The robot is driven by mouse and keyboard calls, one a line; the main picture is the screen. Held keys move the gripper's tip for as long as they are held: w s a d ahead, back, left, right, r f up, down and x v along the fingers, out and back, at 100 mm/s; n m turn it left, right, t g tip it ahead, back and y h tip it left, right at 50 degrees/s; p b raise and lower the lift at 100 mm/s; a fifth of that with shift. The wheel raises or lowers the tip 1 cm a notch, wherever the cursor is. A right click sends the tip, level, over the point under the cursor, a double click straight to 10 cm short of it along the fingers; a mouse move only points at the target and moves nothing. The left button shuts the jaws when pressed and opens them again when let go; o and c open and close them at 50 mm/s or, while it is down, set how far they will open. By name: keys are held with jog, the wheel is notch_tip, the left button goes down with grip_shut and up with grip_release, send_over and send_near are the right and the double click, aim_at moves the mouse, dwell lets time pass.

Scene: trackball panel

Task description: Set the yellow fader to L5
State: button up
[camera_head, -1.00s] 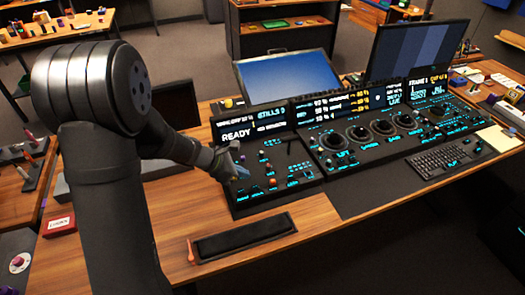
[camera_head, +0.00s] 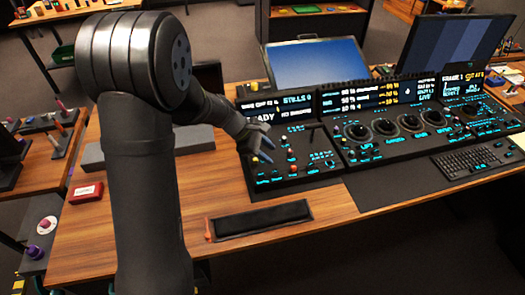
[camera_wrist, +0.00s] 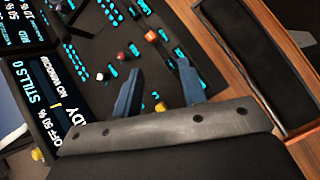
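The control panel (camera_head: 318,182) stands on the wooden desk. A small yellow-orange knob, seemingly the yellow fader (camera_wrist: 160,107), shows between the finger bases in the wrist view, partly hidden by my gripper. My gripper (camera_wrist: 161,64) has two blue fingers set well apart, with nothing visibly clamped. In the head view my gripper (camera_head: 261,151) is over the left part of the panel. A yellow spot shows at its fingertips, and I cannot tell whether they touch it. The L5 mark cannot be read.
A red knob (camera_wrist: 121,56), an orange knob (camera_wrist: 151,36) and a white knob (camera_wrist: 99,76) are close to the fingers. A black wrist rest (camera_head: 262,219) lies in front of the panel. A keyboard (camera_head: 466,160) is at right. Bare desk (camera_head: 225,184) lies left of the panel.

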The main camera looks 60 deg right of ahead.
notch_tip(320, 180, up, 4)
jog(key=w+d+m+t+y, duration=0.2)
jog(key=m+t+y, duration=0.1)
jog(key=m, duration=0.5)
jog(key=m+t+y, duration=0.1)
jog(key=m+t, duration=0.2)
jog(key=m, duration=0.2)
send_near(255, 159)
jog(key=f, duration=0.8)
jog(key=shift+s+f, duration=0.2)
jog(key=shift+f, duration=0.15)
jog(key=shift+d, duration=0.1)
grip_shut()
